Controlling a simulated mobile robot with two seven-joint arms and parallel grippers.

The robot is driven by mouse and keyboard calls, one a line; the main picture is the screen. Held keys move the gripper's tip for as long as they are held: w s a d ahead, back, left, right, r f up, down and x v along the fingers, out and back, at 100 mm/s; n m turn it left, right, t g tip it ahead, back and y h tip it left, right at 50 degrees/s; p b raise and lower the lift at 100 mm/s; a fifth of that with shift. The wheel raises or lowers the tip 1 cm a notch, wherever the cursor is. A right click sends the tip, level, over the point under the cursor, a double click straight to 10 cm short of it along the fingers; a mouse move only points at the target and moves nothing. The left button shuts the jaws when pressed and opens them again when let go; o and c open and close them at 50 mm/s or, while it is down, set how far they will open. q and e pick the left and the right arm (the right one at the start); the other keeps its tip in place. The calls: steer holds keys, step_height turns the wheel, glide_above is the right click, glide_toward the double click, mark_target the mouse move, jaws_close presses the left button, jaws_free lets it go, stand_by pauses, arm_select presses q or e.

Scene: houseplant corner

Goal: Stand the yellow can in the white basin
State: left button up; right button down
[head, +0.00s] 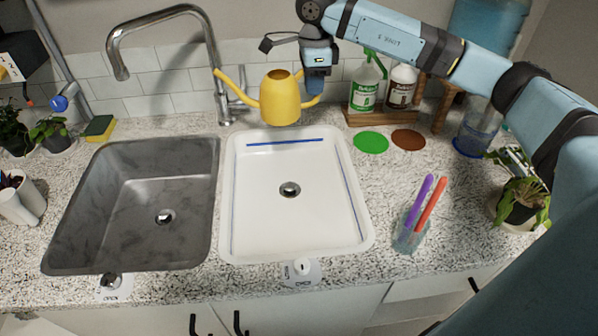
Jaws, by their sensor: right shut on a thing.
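The yellow can (280,100), a watering can with a long spout to the left and a handle to the right, is upright. My right gripper (315,88) is shut on its handle, from above. The can shows just past the back rim of the white basin (228,200), near the tap; its height above the counter is hard to tell. The basin is empty, with a drain in its middle and a blue line along its back part. My left gripper is not in view.
A grey basin (90,215) with a tall curved tap (213,60) lies left of the white one. Green (371,142) and brown (408,139) discs, spray bottles (364,90) and a cup with pens (408,236) stand to the right. A sponge (100,127) lies back left.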

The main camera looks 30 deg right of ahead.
steer(key=shift+s+d, duration=0.1)
step_height(320, 180, down, 20)
steer(key=shift+r, duration=0.15)
arm_select(q)
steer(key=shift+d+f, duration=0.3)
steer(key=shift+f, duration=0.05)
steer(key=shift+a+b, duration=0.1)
steer(key=shift+b, duration=0.2)
arm_select(e)
steer(key=c, duration=1.2)
jaws_free()
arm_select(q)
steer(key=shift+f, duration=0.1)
arm_select(e)
steer(key=shift+o, duration=0.2)
